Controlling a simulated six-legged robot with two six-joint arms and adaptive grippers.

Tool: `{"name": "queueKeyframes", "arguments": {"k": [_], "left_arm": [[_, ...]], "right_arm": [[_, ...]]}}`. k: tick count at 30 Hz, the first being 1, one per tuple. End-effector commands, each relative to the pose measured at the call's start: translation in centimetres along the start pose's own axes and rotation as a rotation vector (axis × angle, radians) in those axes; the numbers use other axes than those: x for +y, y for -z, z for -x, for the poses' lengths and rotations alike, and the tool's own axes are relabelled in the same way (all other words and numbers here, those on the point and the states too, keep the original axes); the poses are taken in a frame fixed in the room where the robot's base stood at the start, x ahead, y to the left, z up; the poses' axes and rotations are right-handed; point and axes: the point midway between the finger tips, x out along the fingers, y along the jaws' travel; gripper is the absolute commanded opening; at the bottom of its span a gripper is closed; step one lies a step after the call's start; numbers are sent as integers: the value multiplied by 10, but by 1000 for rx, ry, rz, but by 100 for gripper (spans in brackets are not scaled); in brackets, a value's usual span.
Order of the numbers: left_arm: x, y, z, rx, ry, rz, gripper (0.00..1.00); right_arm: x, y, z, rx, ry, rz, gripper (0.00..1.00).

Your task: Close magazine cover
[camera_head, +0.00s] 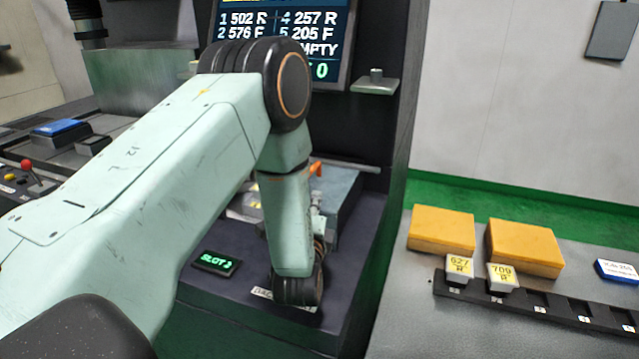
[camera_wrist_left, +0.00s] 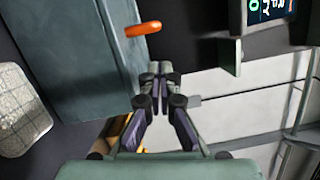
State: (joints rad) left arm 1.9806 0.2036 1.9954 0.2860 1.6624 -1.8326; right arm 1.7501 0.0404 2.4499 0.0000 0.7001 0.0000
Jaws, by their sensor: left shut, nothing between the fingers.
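The magazine, a grey-blue box (camera_head: 345,192), stands on the dark machine table, partly hidden behind my left arm. An orange handle (camera_head: 316,168) shows at its back edge. In the left wrist view a broad grey-blue panel (camera_wrist_left: 85,60), seemingly its cover, fills the upper left, with the orange handle (camera_wrist_left: 142,28) at its edge. How far the cover is open cannot be told. My left gripper (camera_wrist_left: 160,72) is shut and empty, its fingertips just below the handle in the picture and apparently apart from it. In the head view the arm mostly hides that gripper. My right gripper is not in view.
A lit slot label (camera_head: 216,263) sits on the table in front of the magazine. A screen (camera_head: 325,35) and a small shelf (camera_head: 375,86) are behind. On the right bench are two orange boxes (camera_head: 441,230) and a dark rack (camera_head: 540,305) with two labelled holders.

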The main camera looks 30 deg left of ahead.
Motion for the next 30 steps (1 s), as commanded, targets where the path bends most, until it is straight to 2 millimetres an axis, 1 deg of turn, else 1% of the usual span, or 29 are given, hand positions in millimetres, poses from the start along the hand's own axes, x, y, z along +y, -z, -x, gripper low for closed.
{"name": "queueKeyframes", "arguments": {"k": [5, 12, 16, 22, 30], "left_arm": [[-1, -2, -22, -5, 2, 2, 0], [0, -1, -64, -4, 3, 1, 0], [0, 0, -81, -2, 2, 1, 0], [0, -1, -94, -2, 0, 0, 0], [0, -1, -96, -2, -1, 0, 0]], "right_arm": [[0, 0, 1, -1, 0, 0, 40], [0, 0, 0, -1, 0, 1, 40], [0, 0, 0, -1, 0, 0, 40], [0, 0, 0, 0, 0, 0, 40], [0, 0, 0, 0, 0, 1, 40]]}}
